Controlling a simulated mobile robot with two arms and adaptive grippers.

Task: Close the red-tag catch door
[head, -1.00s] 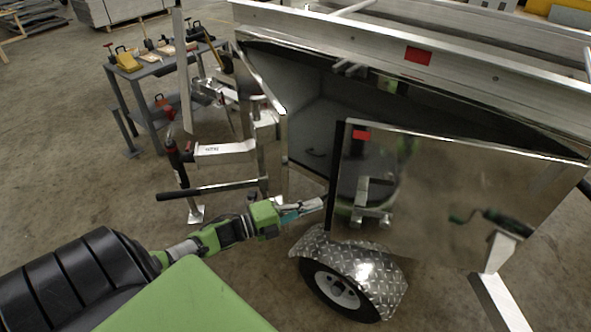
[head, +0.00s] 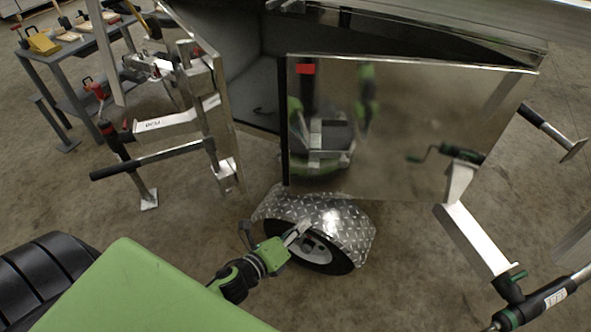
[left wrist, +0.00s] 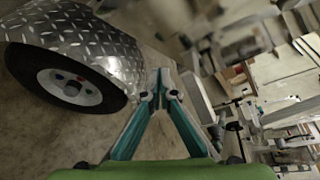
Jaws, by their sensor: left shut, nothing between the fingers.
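The red-tag door (head: 400,130) is a shiny, mirror-like panel with a small red tag (head: 306,68) at its upper left corner. It stands swung out from the trailer box, and the dark grey interior (head: 250,75) shows beside its left edge. Reflections on it make any catch hard to tell. My left gripper (head: 298,232) is low in front of the wheel, below the door and apart from it. In the left wrist view its fingertips (left wrist: 158,78) meet with nothing between them. My right gripper is not in view.
A diamond-plate fender (head: 325,217) and wheel (head: 320,252) are right by my left gripper. A jack with a black handle (head: 150,160) stands at left, another jack (head: 540,300) at lower right. A tool table (head: 70,45) is at back left. Floor at lower centre is free.

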